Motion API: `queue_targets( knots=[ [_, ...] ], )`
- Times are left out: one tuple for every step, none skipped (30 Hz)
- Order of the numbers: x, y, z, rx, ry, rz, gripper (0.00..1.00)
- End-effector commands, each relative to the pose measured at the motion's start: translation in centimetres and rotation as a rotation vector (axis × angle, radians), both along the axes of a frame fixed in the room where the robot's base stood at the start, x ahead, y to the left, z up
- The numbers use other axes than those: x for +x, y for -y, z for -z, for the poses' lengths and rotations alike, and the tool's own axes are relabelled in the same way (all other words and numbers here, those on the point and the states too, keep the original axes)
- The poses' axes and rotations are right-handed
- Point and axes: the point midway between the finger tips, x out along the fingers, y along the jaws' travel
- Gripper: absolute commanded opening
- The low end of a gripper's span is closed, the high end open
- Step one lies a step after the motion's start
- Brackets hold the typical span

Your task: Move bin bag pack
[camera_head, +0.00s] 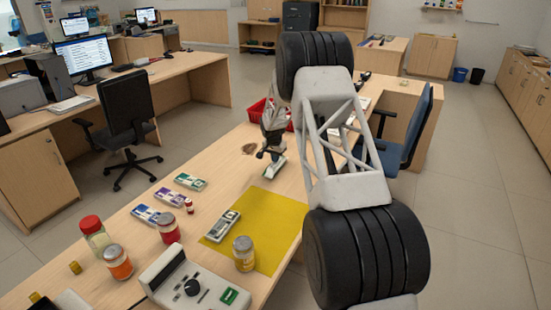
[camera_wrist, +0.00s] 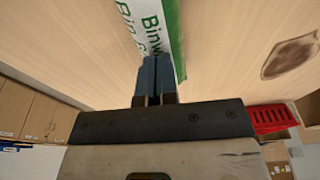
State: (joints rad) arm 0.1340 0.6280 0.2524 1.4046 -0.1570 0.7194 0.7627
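The bin bag pack (camera_wrist: 150,22) shows in the wrist view as a white and green pack with large green "Bin" lettering. It runs from the top edge down behind my fingertips. My gripper (camera_wrist: 157,62) has its two dark fingers close together, overlapping the pack in this view. In the head view my gripper (camera_head: 270,152) points down near the middle of the counter, over a small pale pack (camera_head: 275,167), which seems to be the same one. I cannot tell whether any part of the pack is between the fingers.
A yellow mat (camera_head: 275,218) lies nearer, with a grey pack (camera_head: 221,225) on it and a jar (camera_head: 244,254) at its edge. A red basket (camera_head: 257,110) stands behind my gripper. Several packs, jars and a grey device (camera_head: 188,284) occupy the near left counter.

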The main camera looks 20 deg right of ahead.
Motion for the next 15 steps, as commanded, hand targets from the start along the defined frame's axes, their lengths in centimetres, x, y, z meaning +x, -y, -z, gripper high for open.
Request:
queue_targets(
  knots=[
    [-0.4, 0.0, 1.1, 0.002, -0.013, 0.000, 0.00],
    [-0.5, 0.0, 1.2, 0.001, -0.014, 0.001, 0.00],
    [-0.5, 0.0, 1.2, 0.002, -0.015, 0.001, 0.00],
    [-0.5, 0.0, 1.3, 0.001, -0.016, 0.001, 0.00],
    [-0.6, -0.1, 1.3, 0.002, -0.016, 0.001, 0.00],
    [-0.7, -0.2, 1.4, 0.002, -0.016, 0.001, 0.00],
    [-0.9, -0.3, 1.4, 0.002, -0.018, 0.000, 0.00],
    [-1.0, -0.5, 1.4, 0.002, -0.018, 0.000, 0.00],
    [-1.3, -0.8, 1.4, 0.003, -0.019, -0.001, 0.00],
    [-1.5, -1.0, 1.4, 0.002, -0.019, -0.001, 0.00],
    [-1.8, -1.3, 1.5, 0.003, -0.020, -0.001, 0.00],
    [-2.2, -1.7, 1.6, 0.003, -0.022, -0.002, 0.00],
    [-2.5, -2.0, 1.7, 0.003, -0.024, -0.002, 0.00],
    [-2.9, -2.3, 1.7, 0.003, -0.024, -0.001, 0.00],
    [-3.2, -2.7, 1.6, 0.003, -0.024, -0.001, 0.00]
  ],
)
